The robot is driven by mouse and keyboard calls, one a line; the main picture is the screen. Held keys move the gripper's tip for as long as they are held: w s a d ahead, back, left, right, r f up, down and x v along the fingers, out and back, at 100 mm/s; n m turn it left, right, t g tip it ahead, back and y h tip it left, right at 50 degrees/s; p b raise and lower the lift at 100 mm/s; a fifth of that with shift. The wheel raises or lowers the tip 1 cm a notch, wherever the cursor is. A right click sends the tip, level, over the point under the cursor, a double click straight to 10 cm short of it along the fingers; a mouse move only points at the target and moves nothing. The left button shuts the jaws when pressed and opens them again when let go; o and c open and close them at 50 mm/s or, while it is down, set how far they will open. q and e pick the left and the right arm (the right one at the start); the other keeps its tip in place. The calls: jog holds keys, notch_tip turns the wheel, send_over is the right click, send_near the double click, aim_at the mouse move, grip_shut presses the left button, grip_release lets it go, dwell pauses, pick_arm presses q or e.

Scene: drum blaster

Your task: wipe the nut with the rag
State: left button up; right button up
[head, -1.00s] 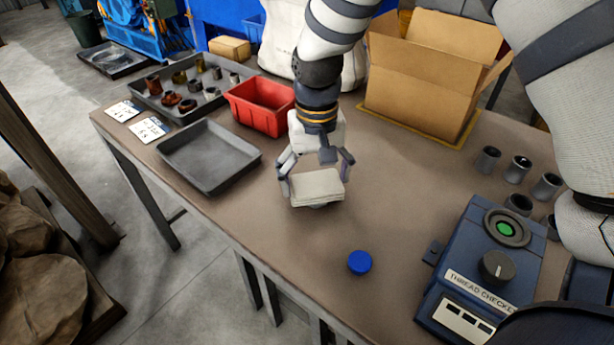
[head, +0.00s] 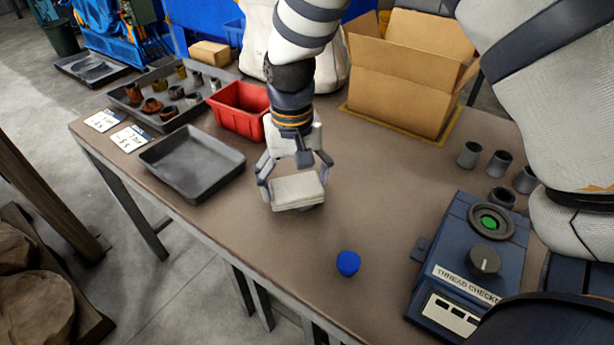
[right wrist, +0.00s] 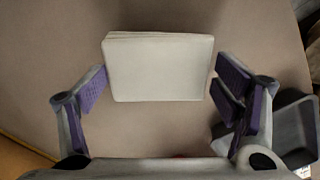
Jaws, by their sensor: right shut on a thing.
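The rag (head: 297,191) is a folded, cream-white pad over the middle of the table. My right gripper (head: 293,180) is shut on it, with a finger at either side. In the right wrist view the rag (right wrist: 158,68) lies flat between the purple-padded fingers of the gripper (right wrist: 163,88). A small dark shape shows under the rag's front edge; I cannot tell whether it is a nut or shadow. Several rusty and grey nut-like pieces (head: 152,105) stand in the back-left tray. Several grey ones (head: 468,154) stand at the right. My left gripper is not in view.
An empty grey tray (head: 190,172) and a red bin (head: 238,112) are left of the gripper. An open cardboard box (head: 398,92) stands behind. A blue thread checker (head: 462,278) is at the right, and a blue cap (head: 348,263) lies in front. The table between is clear.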

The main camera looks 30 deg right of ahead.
aim_at(314, 182)
jog(key=shift+w+a, duration=0.2)
jog(key=shift+a, duration=0.3)
jog(key=shift+d, duration=0.1)
jog(key=shift+s+d, duration=0.25)
jog(key=shift+d, duration=0.45)
jog(key=shift+s+d, duration=0.25)
jog(key=shift+d, duration=0.4)
jog(key=shift+s+d, duration=0.25)
jog(key=shift+d, duration=0.45)
jog(key=shift+r, duration=3)
jog(key=s+a+f+n, duration=0.1)
jog(key=s+a, duration=0.1)
jog(key=s+a+n, duration=0.1)
jog(key=s+a, duration=0.1)
jog(key=a, duration=0.1)
jog(key=s+a+f+n, duration=0.1)
jog(key=s+a, duration=0.1)
jog(key=a, duration=0.1)
jog(key=shift+s+a+f+n, duration=0.15)
jog(key=shift+f+n, duration=0.15)
